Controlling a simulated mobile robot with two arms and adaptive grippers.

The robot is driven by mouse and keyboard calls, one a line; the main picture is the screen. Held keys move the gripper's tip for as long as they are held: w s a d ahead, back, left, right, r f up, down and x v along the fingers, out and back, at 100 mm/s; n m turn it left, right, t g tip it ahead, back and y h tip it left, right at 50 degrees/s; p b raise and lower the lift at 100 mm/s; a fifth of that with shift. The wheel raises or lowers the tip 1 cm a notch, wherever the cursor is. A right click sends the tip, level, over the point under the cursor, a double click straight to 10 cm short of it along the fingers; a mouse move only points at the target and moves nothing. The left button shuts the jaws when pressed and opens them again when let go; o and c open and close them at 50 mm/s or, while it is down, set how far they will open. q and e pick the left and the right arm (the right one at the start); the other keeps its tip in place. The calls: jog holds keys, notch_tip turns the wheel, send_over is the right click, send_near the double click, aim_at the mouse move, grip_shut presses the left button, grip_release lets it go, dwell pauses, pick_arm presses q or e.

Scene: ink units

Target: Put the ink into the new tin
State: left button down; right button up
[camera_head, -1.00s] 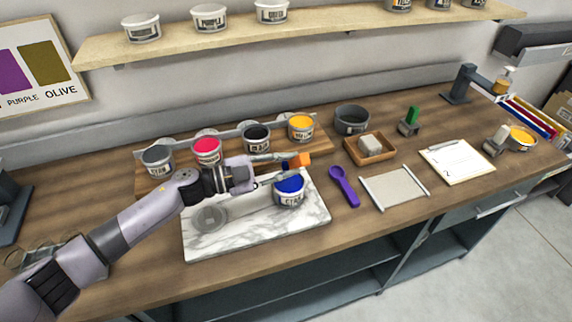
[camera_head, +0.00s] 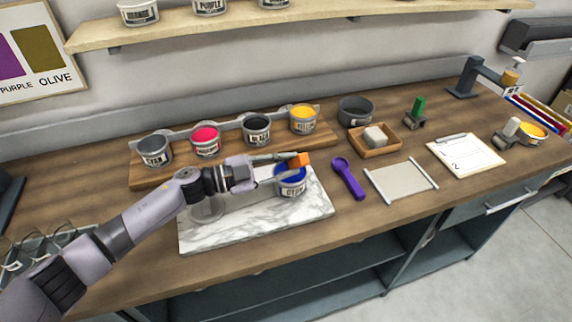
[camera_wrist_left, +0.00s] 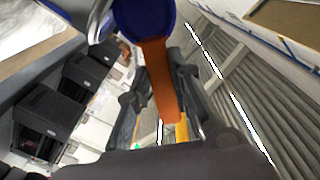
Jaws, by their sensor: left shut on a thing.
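My left gripper (camera_head: 285,167) is shut on an orange-handled tool (camera_head: 299,160), over a tin (camera_head: 291,190) of blue ink labelled CYAN. The tin stands upright at the right end of a marble slab (camera_head: 230,233). The gripper partly covers its opening. In the left wrist view, the orange handle (camera_wrist_left: 158,80) runs between the fingers to a rounded blue part (camera_wrist_left: 143,18). I cannot tell whether that part is the tool's end or ink. A grey-topped tin (camera_head: 155,150), also labelled CYAN, stands at the left of the back row. My right gripper is out of view.
A round clear lid (camera_head: 207,211) lies on the slab, partly under my arm. Red (camera_head: 206,139), black (camera_head: 257,129) and yellow (camera_head: 303,119) tins stand behind. A purple scoop (camera_head: 348,178), wooden tray (camera_head: 376,149) and clipboard (camera_head: 465,160) lie right. Front counter edge is clear.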

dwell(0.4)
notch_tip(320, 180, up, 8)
jog(key=p, duration=0.7)
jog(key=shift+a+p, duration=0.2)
jog(key=shift+p, duration=0.2)
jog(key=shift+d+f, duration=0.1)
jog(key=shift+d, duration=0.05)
